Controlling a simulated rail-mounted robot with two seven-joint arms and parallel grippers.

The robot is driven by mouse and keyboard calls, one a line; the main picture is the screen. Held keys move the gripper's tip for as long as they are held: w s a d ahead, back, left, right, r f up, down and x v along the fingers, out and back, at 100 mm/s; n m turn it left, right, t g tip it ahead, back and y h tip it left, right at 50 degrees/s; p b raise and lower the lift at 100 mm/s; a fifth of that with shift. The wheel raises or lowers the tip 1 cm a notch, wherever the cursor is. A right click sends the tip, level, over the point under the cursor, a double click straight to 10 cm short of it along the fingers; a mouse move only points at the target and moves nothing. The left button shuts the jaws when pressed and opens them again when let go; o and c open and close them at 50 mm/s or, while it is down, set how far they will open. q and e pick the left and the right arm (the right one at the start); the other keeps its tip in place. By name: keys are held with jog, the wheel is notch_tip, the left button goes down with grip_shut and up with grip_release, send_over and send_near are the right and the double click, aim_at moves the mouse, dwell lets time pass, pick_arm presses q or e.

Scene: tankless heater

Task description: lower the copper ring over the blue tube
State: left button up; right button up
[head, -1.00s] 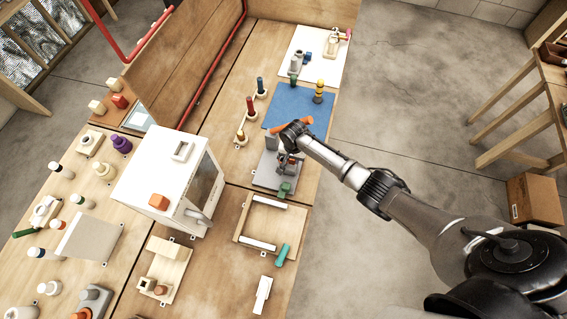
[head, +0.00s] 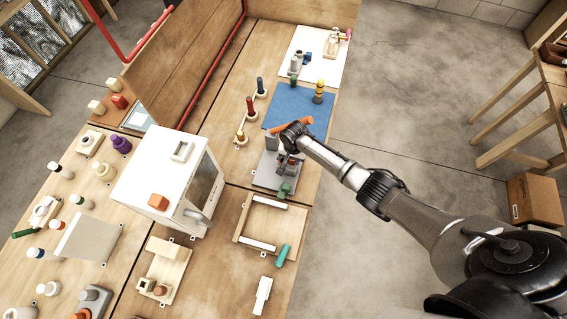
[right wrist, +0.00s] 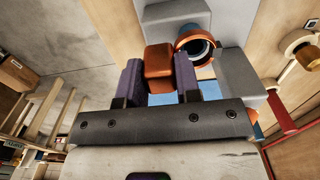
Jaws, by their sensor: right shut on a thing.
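My right gripper (right wrist: 158,78) is shut on a copper-orange block in the right wrist view, a finger on each side. The block adjoins the round copper ring (right wrist: 181,40) and looks like its grip. Inside the ring shows a dark hollow with a pale bluish rim, perhaps the tube's end; I cannot tell whether the ring is around it or above it. Grey blocks stand on both sides of the ring. In the head view my right gripper (head: 286,160) is over the grey fixture (head: 265,178), and its wrist hides most of the ring and tube. My left gripper is not in view.
A green block (head: 285,189) is at the fixture's front edge. A blue mat (head: 290,105) lies behind it. Posts, including a red one (head: 250,106), stand to the left. A white box (head: 165,180) and a wooden tray (head: 240,235) are nearer.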

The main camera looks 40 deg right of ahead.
jog(key=shift+f, duration=0.4)
jog(key=shift+f+b, duration=0.5)
jog(key=shift+b, duration=0.05)
dwell(0.6)
jog(key=o, duration=1.1)
jog(key=shift+r, duration=0.6)
notch_tip(320, 180, up, 13)
jog(key=shift+f+p, duration=0.15)
jog(key=shift+p, duration=0.45)
